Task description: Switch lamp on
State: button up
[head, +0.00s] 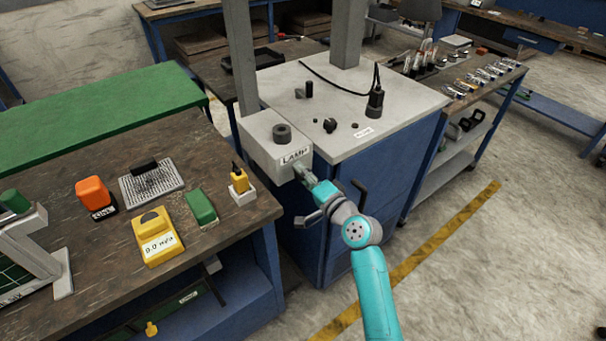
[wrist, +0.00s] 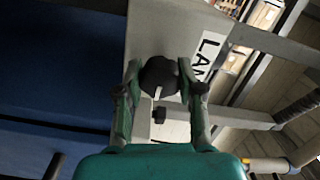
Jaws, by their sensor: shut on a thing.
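The lamp box (head: 262,150) is a light grey box with a LAMP label (head: 295,156), fixed at the left side of the white-topped blue cabinet. My gripper (head: 303,172) is at its front face, just below the label. In the wrist view, my gripper (wrist: 159,68) has one finger on each side of a round black knob (wrist: 158,78) on the labelled face. It is shut on this knob. The knob has a pale pointer mark toward the bottom of the picture. A smaller black part (wrist: 159,114) lies just below it. The knob is hidden by my gripper in the head view.
A dark round knob (head: 282,133) stands on top of the box. The cabinet top (head: 330,85) holds small black fittings and a cabled black cylinder (head: 375,100). A wooden bench (head: 110,225) with instruments stands at left. Open floor (head: 470,270) lies at right.

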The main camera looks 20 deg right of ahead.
dwell(0.5)
jog(key=o, duration=1.1)
jog(key=shift+o, duration=0.2)
jog(key=v, duration=1.2)
